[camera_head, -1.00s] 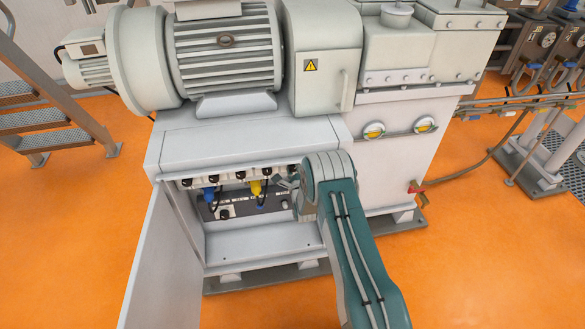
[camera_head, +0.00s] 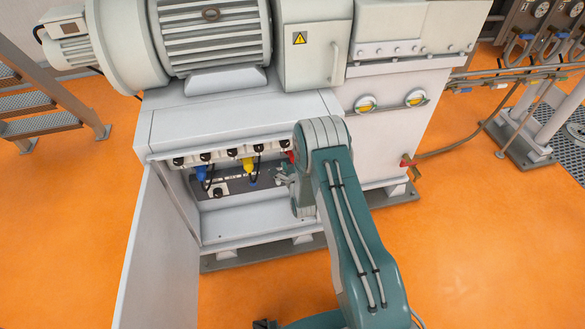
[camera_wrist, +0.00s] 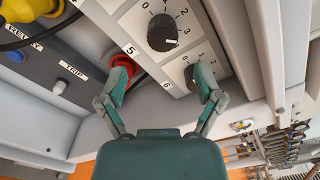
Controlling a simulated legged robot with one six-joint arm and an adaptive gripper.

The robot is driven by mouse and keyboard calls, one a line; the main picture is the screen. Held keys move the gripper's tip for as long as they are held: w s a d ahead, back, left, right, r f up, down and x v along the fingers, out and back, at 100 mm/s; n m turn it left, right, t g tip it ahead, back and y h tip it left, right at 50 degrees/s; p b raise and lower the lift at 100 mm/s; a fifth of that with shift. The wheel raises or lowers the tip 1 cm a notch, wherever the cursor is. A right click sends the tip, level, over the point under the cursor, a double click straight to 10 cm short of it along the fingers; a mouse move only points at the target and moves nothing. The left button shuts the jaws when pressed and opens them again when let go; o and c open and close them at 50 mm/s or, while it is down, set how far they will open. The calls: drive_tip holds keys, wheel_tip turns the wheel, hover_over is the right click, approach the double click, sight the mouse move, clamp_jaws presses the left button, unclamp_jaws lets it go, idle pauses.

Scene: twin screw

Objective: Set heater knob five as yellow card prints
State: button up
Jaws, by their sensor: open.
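In the wrist view a black rotary knob (camera_wrist: 162,32) sits on a white panel, with a printed 5 beside it and dial numbers around it. Its white mark faces the lower right, roughly toward the 3. A second knob (camera_wrist: 191,76), beside a printed 6, is partly hidden by my right finger. My gripper (camera_wrist: 162,82) is open and empty, with its fingers spread below knob five and apart from it. The left finger overlaps a red connector (camera_wrist: 122,62). No yellow card can be made out.
The open cabinet holds a blue plug (camera_head: 201,173), a yellow plug (camera_head: 248,164) and cables under a row of knobs. Its door (camera_head: 158,255) stands open at the left.

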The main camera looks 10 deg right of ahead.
drive_tip(key=s, duration=0.5)
drive_tip(key=shift+w, duration=0.1)
drive_tip(key=w+r+n+g, duration=0.1)
drive_tip(key=r+n, duration=0.1)
drive_tip(key=r, duration=0.2)
drive_tip(key=w+r+n+g, duration=0.1)
drive_tip(key=r, duration=0.4)
drive_tip(key=r+n, duration=0.2)
drive_tip(key=r, duration=0.2)
drive_tip(key=shift+w+r+n+g, duration=0.15)
drive_tip(key=shift+w+n+g, duration=0.15)
drive_tip(key=shift+w+g, duration=0.1)
drive_tip(key=s+r+n+g, duration=0.2)
drive_tip(key=s+r+n, duration=0.3)
drive_tip(key=s+r, duration=0.3)
drive_tip(key=s+r+n+g, duration=0.3)
drive_tip(key=s+r+n, duration=0.25)
drive_tip(key=r, duration=0.45)
drive_tip(key=s+r+n+g, duration=0.2)
drive_tip(key=s+n, duration=0.2)
drive_tip(key=s, duration=0.8)
drive_tip(key=s+r+n+g, duration=0.2)
drive_tip(key=s+n, duration=0.2)
drive_tip(key=s, duration=0.9)
drive_tip(key=shift+r+n+g, duration=0.3)
drive_tip(key=shift+r+n, duration=0.05)
